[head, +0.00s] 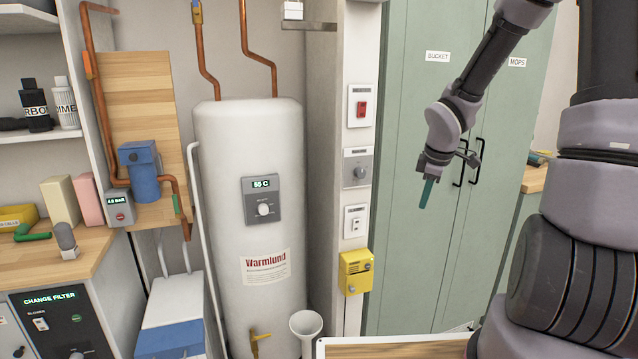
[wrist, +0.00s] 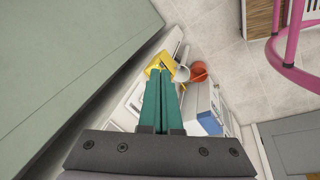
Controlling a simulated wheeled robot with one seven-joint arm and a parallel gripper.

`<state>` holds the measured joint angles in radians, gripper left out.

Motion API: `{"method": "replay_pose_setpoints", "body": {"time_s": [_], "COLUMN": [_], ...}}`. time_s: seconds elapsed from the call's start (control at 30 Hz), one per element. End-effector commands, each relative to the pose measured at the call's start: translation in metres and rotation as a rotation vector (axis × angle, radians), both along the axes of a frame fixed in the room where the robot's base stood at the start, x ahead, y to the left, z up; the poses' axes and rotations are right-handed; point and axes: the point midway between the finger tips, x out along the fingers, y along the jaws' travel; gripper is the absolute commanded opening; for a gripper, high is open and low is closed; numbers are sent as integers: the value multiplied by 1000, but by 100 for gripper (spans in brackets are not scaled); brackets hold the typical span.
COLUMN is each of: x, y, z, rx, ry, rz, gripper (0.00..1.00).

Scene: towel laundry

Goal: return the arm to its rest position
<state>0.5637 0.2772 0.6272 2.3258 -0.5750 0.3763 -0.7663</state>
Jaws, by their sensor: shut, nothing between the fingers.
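My gripper (head: 427,192) hangs at the end of my arm in front of the green cabinet in the head view, pointing down. In the wrist view my gripper (wrist: 166,75) shows its two green fingers side by side, closed together with nothing between them. It is apart from the cabinet doors and the wall controls. My arm comes in from the upper right of the head view.
The green cabinet (head: 410,130), labelled bucket and mops, stands behind my gripper. A white boiler (head: 225,150) stands left. A yellow box (head: 356,271) and switches are on the pillar. A wooden surface (head: 395,350) lies at the bottom edge.

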Motion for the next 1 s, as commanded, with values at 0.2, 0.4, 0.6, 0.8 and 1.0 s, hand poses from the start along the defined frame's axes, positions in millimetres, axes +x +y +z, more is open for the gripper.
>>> {"method": "replay_pose_setpoints", "body": {"time_s": [0.2,0.4,0.6,0.8,1.0], "x": [-40,-90,-146,-188,-202], "y": [-10,-4,14,29,34], "z": [81,148,201,230,238], "rx": [1,156,440,696,782], "ry": [-75,-164,-197,-147,-113], "rz": [-416,-786,-1095,-1273,-1323], "gripper": [0,0,0,0,0]}}
